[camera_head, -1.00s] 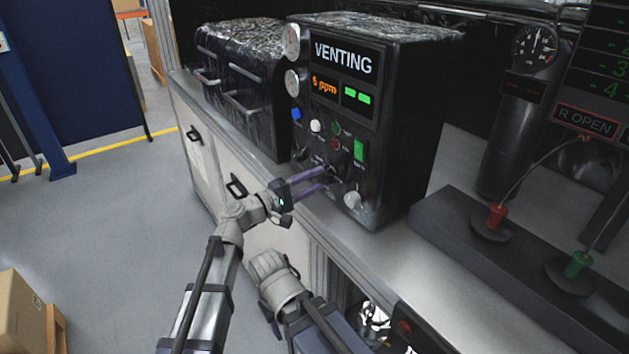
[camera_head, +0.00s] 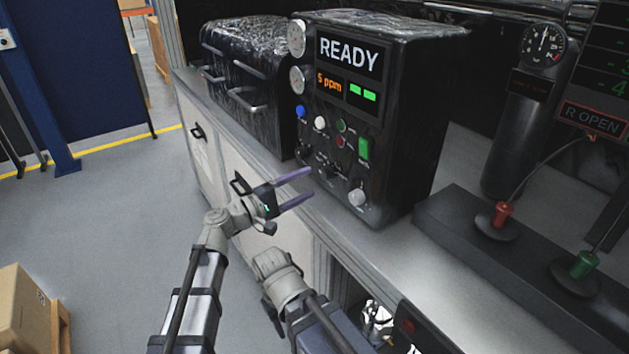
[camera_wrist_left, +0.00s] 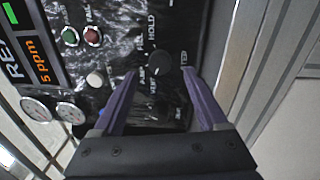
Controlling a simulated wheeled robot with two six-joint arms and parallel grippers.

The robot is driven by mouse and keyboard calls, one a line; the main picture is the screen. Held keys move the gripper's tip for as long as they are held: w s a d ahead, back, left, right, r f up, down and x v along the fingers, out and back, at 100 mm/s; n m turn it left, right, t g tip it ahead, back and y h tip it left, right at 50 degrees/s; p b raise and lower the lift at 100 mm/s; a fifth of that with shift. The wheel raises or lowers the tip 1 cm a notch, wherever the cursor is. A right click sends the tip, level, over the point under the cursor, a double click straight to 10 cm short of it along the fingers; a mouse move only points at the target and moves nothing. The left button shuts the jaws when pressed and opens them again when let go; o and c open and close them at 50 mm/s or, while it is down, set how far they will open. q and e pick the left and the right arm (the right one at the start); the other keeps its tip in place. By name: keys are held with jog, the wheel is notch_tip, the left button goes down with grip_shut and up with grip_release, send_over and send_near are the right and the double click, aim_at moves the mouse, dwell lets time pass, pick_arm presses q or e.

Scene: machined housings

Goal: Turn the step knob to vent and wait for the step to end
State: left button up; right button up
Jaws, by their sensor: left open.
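The step knob (camera_wrist_left: 161,64) is a round black knob on the panel of the black test cabinet (camera_head: 425,110). In the head view the knob (camera_head: 328,169) is small and dark. The cabinet's display (camera_head: 349,56) reads READY, with 5 ppm and two green bars below. My left gripper (camera_head: 311,182) is open and empty, its purple fingers pointing at the knob and apart from the panel.
A wrapped black box (camera_head: 255,75) stands left on the bench. Red (camera_head: 502,213) and green (camera_head: 582,263) fittings stand right. Floor left is open.

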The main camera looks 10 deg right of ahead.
pick_arm(q)
jog(key=shift+v, duration=1.5)
jog(key=s+a+f+m+g+y, duration=0.2)
jog(key=s+a+f+y, duration=0.15)
jog(key=f, duration=0.45)
jog(key=s+a+f+m+g+y, duration=0.1)
jog(key=s+a+f+m+y, duration=0.15)
jog(key=a+f+y, duration=0.35)
jog(key=s+a+f+g+y, duration=0.1)
jog(key=s+a+f+y, duration=0.35)
jog(key=a, duration=0.45)
jog(key=s+a+f+g+y, duration=0.25)
jog(key=s+a+f, duration=0.25)
jog(key=a, duration=0.5)
jog(key=s+d+r+m+y+p, duration=0.1)
jog(key=s+d+r+m+p, duration=0.1)
jog(key=d, duration=0.3)
jog(key=s+d+r+m+y+p, duration=0.1)
jog(key=s+d+r+m+p, duration=0.1)
jog(key=d, duration=0.3)
jog(key=shift+s+d+r, duration=0.2)
jog(key=shift+s+d, duration=0.1)
jog(key=shift+s, duration=0.5)
jog(key=shift+c, duration=0.2)
